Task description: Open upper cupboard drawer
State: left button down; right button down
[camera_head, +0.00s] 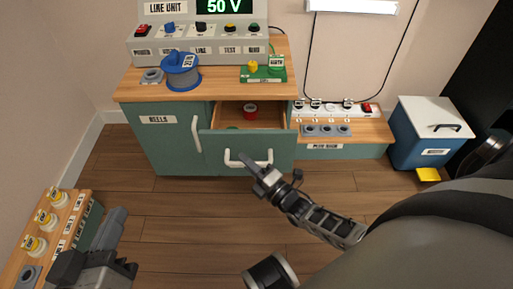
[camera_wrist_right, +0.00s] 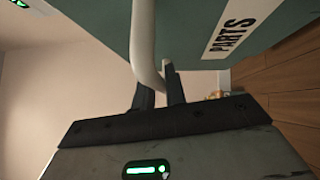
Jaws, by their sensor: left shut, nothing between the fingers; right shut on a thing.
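The green cupboard (camera_head: 172,135) stands against the back wall under a wooden top. Its upper right drawer (camera_head: 215,148) is pulled out, showing a wooden inside with a red item (camera_head: 250,111) and a green item partly hidden by the front. My right gripper (camera_head: 262,172) is at the white drawer handle (camera_head: 235,160), shut on it. In the right wrist view the fingers (camera_wrist_right: 160,90) close around the white handle bar (camera_wrist_right: 146,45), beside the PARTS label (camera_wrist_right: 240,25). My left gripper (camera_head: 115,225) is shut and empty at the lower left, away from the cupboard.
A line unit (camera_head: 200,45), a blue reel (camera_head: 180,72) and a green block (camera_head: 263,73) sit on the cupboard top. A low plug bench (camera_head: 340,132) and a blue bin (camera_head: 430,135) stand to the right. A bench (camera_head: 75,215) with yellow-topped posts is at left. Floor (camera_head: 190,215) between is clear.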

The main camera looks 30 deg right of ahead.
jog(key=shift+s+a, duration=0.5)
jog(key=shift+s, duration=0.4)
jog(key=shift+w, duration=0.1)
jog(key=c, duration=1.5)
grip_release()
jog(key=shift+o, duration=0.2)
